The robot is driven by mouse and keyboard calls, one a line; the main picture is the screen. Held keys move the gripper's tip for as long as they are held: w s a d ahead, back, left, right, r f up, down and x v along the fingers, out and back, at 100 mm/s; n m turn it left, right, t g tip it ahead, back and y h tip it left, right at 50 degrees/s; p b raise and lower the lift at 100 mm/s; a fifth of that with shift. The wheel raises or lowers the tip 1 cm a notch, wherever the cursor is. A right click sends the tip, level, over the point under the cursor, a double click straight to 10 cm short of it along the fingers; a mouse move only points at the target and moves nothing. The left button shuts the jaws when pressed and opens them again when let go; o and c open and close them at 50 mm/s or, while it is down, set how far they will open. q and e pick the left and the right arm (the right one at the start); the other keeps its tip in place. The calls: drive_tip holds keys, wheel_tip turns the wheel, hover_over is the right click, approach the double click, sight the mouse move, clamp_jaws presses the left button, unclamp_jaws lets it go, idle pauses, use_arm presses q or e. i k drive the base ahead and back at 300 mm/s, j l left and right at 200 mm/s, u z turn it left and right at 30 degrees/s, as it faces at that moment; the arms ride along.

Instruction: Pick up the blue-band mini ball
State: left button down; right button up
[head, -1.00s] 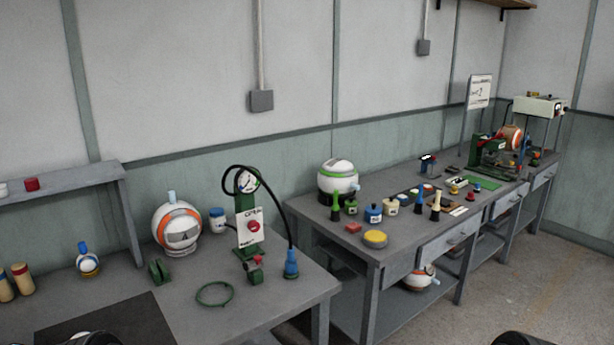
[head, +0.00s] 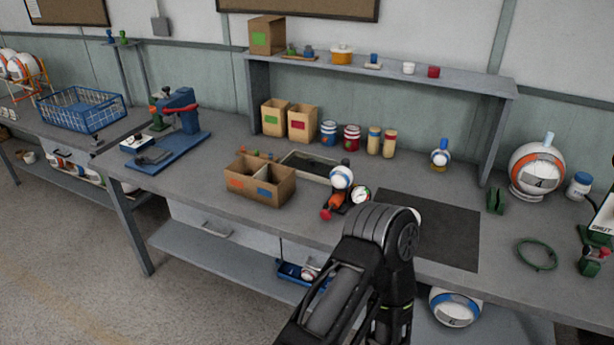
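A small white ball with blue on it (head: 341,177) sits on the bench, just right of a divided cardboard box and above a red-and-orange piece. Another small white ball with a blue top piece (head: 440,156) stands on a yellowish base in front of the shelf unit. I cannot tell for sure which is the blue-band mini ball. A black arm of mine rises from the bottom and bends over the bench's front edge, right of the first ball. A small white shape shows behind its bend, mostly hidden. Neither gripper's fingers show.
The divided cardboard box (head: 261,180), a round gauge (head: 360,195) and a dark mat (head: 428,228) lie on the bench. A blue press (head: 180,120) and blue wire basket (head: 82,108) stand left. A large orange-banded ball (head: 537,168) stands right.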

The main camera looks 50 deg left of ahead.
sight(340, 177)
drive_tip(key=u, duration=1.55)
drive_tip(key=i+j, duration=0.2)
drive_tip(key=j, duration=0.15)
drive_tip(key=i+j, duration=0.15)
drive_tip(key=j, duration=0.15)
drive_tip(key=i+j, duration=0.2)
drive_tip(key=j, duration=0.15)
drive_tip(key=z, duration=1.1)
